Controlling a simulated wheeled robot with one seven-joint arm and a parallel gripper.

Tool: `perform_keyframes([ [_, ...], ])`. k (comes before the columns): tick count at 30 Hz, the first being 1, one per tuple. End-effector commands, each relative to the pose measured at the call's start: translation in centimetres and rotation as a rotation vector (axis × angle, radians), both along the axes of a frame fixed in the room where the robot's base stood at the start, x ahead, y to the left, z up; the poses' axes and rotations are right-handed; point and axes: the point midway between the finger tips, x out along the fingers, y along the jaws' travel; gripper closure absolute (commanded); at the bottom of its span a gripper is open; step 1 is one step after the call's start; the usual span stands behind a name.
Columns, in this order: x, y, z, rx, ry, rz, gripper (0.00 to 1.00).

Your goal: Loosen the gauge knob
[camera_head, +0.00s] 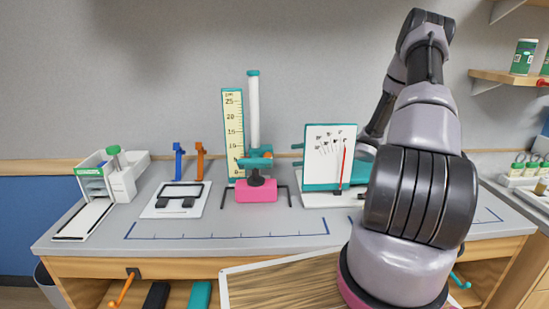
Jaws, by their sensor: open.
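A stand with a white post (253,110) and teal top rises from the middle of the bench. A teal clamp block with an orange knob (267,155) sits low on the post. A dark tip below it meets a pink block (256,190). A yellow ruled scale (233,130) stands upright behind the post on the left. To the right, a white dial board (328,150) with a red needle (343,165) stands on a white base. Which part is the gauge knob is unclear. My gripper is hidden behind my arm, right of the board.
A white pad (175,205) with dark pieces lies left of the stand, with blue (178,161) and orange (199,160) uprights behind it. A white box device (110,175) stands far left. My arm blocks the right. The bench front (225,238) is clear.

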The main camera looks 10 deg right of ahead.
Motion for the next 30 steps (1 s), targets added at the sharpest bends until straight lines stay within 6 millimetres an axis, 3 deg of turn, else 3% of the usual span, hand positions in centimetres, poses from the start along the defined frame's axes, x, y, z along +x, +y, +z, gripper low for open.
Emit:
perform_keyframes([
  [6, 0.8, 4.4, -0.3, 0.001, 0.002, 0.004, 0.35],
  [12, 1.4, 7.2, -0.6, 0.0, 0.001, 0.0, 0.35],
  [25, 1.7, 8.4, -0.7, -0.001, 0.001, -0.002, 0.35],
  [26, 1.7, 8.4, -0.7, -0.001, 0.001, -0.002, 0.39],
  [30, 1.7, 8.3, -0.7, -0.001, 0.001, -0.002, 0.92],
])
